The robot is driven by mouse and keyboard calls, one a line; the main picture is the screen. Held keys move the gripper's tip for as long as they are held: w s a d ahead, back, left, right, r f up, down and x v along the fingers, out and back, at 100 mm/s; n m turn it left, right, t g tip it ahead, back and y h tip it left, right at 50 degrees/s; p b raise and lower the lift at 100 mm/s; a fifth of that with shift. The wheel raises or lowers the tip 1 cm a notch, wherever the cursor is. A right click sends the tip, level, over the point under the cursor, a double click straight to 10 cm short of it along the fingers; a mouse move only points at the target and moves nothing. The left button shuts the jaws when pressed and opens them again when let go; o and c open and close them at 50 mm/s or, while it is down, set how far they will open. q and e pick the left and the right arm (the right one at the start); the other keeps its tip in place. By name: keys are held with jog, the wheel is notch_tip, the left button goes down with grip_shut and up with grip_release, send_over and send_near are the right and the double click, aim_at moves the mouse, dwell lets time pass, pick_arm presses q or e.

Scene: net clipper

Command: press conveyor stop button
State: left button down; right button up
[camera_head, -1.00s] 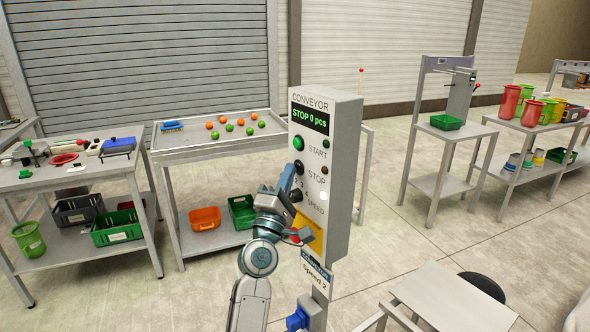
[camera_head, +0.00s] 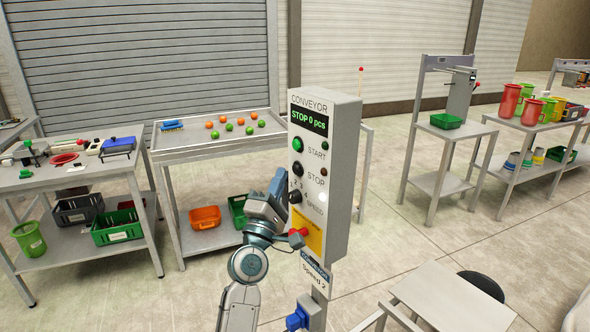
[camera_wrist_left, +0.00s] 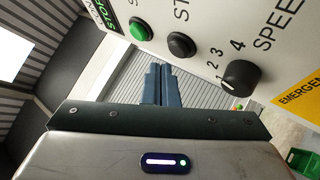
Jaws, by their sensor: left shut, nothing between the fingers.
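The conveyor control box (camera_head: 338,190) stands upright on a post in the head view. Its black STOP button (camera_head: 298,168) is uncovered, below the green START button (camera_head: 297,144). The display (camera_head: 309,120) reads "STOP 0 pcs". My left gripper (camera_head: 279,177) is shut and empty, just left of the panel, a little below the STOP button and apart from it. In the left wrist view the shut fingers (camera_wrist_left: 158,84) point past the panel, with the STOP button (camera_wrist_left: 182,45) close beyond their tips. My right gripper is not in view.
The black speed knob (camera_head: 295,196) is below the STOP button, close to my gripper. A red emergency button (camera_head: 298,232) on a yellow plate is lower down. A table with colored balls (camera_head: 180,154) stands behind at left. A low table (camera_head: 440,300) is at front right.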

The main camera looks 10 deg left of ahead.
pick_arm(q)
jog(key=s+a+p, duration=0.1)
jog(key=s+a, duration=0.2)
jog(key=shift+s, duration=0.15)
dwell(0.6)
